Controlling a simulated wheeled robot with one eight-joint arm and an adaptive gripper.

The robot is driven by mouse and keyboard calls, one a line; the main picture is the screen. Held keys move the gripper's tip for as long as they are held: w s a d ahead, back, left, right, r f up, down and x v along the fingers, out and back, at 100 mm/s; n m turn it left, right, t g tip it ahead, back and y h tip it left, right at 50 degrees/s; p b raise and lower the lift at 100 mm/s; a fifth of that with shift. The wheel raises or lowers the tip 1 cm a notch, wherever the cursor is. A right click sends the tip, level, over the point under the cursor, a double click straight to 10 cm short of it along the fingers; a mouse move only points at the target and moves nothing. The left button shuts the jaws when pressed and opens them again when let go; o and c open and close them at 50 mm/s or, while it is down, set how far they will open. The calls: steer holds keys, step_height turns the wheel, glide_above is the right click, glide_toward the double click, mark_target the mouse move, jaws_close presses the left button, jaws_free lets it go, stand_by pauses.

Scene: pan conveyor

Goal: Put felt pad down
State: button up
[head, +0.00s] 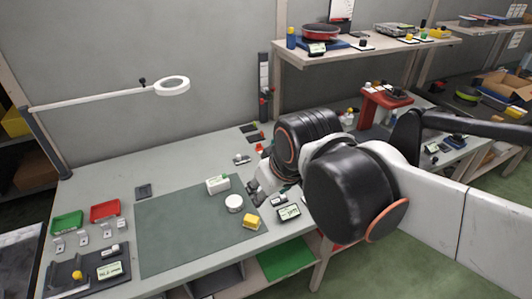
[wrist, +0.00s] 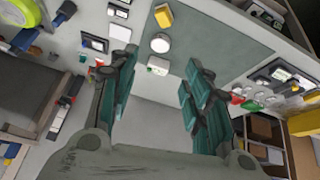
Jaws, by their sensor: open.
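My gripper (head: 260,190) is over the right part of the workbench, partly hidden behind my arm in the head view. In the wrist view its teal fingers (wrist: 158,85) are spread wide, with bare bench between them and nothing held. I cannot surely pick out a felt pad. A white box (head: 218,184), a white round tub (head: 234,203) and a yellow block (head: 251,222) stand on the mat, left of my gripper.
Green (head: 67,222) and red (head: 105,211) trays stand at the bench's left, by a dark board (head: 88,272) with small parts. A magnifier lamp (head: 172,86) reaches over the back. A small display (head: 289,211) sits near the front edge. The mat's left half is clear.

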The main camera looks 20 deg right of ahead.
steer(key=shift+s+r+m+t, duration=0.2)
steer(key=shift+s+m+t, duration=0.2)
steer(key=shift+s, duration=0.3)
steer(key=shift+s+r+m+t, duration=0.15)
steer(key=shift+s+m+t, duration=0.2)
steer(key=shift+s, duration=0.35)
steer(key=shift+c, duration=0.6)
